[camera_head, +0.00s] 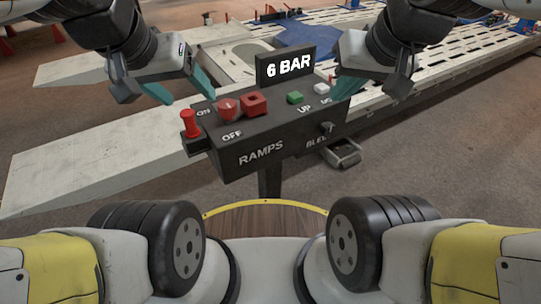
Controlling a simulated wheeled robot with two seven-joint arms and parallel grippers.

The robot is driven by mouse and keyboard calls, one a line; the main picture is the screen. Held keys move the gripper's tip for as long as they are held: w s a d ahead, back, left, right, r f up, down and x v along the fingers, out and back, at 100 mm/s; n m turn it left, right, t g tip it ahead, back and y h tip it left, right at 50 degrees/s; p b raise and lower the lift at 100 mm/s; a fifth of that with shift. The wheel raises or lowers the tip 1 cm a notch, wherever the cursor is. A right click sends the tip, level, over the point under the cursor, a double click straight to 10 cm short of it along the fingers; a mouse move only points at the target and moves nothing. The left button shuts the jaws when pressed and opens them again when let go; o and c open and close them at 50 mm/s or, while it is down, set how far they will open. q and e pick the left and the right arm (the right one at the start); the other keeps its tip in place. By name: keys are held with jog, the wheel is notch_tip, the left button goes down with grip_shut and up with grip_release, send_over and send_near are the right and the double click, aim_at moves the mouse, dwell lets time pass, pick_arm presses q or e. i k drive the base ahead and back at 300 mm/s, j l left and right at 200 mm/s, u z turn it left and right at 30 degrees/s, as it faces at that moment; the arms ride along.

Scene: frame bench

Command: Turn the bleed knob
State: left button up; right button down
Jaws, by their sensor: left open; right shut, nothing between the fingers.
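The bleed knob (326,129) is a small dark knob with a lighter tip on the front face of the black control box (235,165), at its right end. The BLEED label beside it is partly covered by the knob. My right gripper (346,91) is shut and empty, above and to the right of the knob, near the box's back right corner; it looks apart from the knob. My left gripper (181,91) is open and empty, behind and left of the box, near the red plunger.
The box top carries a red ON/OFF knob (228,110), a red square button (253,103), a green UP button (295,98) and a white button (322,89). A display (285,67) reads 6 BAR. A red plunger (190,123) stands at left. Ramps (90,167) lie behind.

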aim_at(327, 130)
jog(key=k+l+z, duration=0.2)
jog(key=k+l, duration=0.5)
jog(key=k, duration=0.1)
